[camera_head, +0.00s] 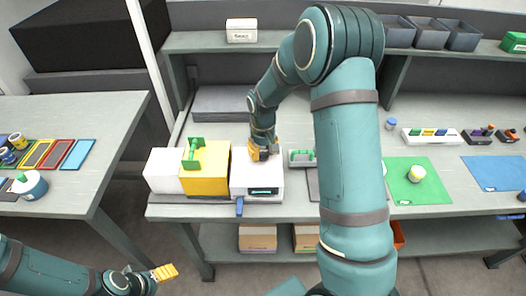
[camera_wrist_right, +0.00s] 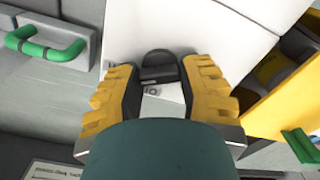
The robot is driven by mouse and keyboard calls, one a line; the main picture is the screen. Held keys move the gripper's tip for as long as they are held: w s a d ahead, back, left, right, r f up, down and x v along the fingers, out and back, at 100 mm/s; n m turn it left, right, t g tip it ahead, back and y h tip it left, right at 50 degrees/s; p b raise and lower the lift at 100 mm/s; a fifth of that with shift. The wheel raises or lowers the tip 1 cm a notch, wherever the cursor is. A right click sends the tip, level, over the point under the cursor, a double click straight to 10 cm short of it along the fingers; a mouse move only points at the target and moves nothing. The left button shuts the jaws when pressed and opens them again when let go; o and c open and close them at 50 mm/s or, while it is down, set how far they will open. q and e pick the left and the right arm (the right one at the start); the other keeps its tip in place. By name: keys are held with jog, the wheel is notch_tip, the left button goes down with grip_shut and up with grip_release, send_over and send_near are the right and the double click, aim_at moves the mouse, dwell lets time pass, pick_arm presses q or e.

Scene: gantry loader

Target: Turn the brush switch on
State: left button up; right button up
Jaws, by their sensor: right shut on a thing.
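A white machine box (camera_head: 262,187) with a dark display on its front stands on the bench. My right gripper (camera_head: 262,152) reaches down to its top.
A yellow box (camera_head: 207,168) with a green handle (camera_head: 194,148) stands just left of the machine. A grey part with another green handle (camera_head: 302,157) lies close on the right. A green mat (camera_head: 405,190) and blue mat (camera_head: 495,172) lie farther right.

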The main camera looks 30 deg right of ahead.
aim_at(263, 152)
jog(key=o, duration=1.2)
notch_tip(263, 152, up, 12)
dwell(0.4)
